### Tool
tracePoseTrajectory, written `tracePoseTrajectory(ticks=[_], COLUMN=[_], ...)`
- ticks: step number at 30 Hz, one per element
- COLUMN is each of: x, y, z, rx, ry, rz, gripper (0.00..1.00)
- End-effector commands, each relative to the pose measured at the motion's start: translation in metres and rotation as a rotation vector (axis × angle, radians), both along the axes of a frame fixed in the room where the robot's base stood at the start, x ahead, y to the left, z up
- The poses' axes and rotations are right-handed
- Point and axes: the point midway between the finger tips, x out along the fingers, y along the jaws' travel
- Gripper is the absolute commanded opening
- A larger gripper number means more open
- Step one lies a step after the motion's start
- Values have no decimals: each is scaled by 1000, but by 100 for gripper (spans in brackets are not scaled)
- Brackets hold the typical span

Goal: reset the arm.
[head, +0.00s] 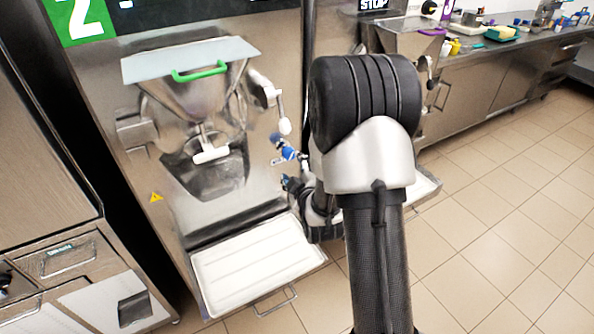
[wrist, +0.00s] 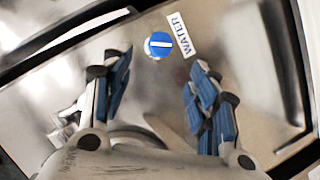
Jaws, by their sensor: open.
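My arm (head: 368,160) reaches from the bottom of the head view toward the front of the machine with the green 2. My gripper (head: 283,166) is at the right side of that machine's front, partly hidden by my own arm. In the wrist view my gripper (wrist: 163,72) has its two blue-padded fingers spread apart with nothing between them. A round blue knob (wrist: 158,46) with a white bar shows just beyond the fingertips, next to a white WATER label (wrist: 181,35). The gap between the fingertips and the knob is hard to judge.
The machine has a steel hopper with a green-handled lid (head: 190,62), a lever (head: 283,115) and a white tray (head: 255,262) low in front. Another machine (head: 408,40) stands behind my arm. A counter (head: 510,60) with small items runs along the back right. Tiled floor (head: 490,220) at right is clear.

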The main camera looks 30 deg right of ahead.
Motion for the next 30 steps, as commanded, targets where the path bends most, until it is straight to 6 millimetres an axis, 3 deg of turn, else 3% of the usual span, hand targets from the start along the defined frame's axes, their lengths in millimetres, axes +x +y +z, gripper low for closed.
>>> tracePoseTrajectory(ticks=[14,20,26,30], x=[1,-5,-44,-92], y=[1,24,65,94], z=[3,36,81,106], rx=[8,128,340,480], ry=[3,71,216,325], rz=[0,-6,-53,-110], gripper=[54,54,54,54])
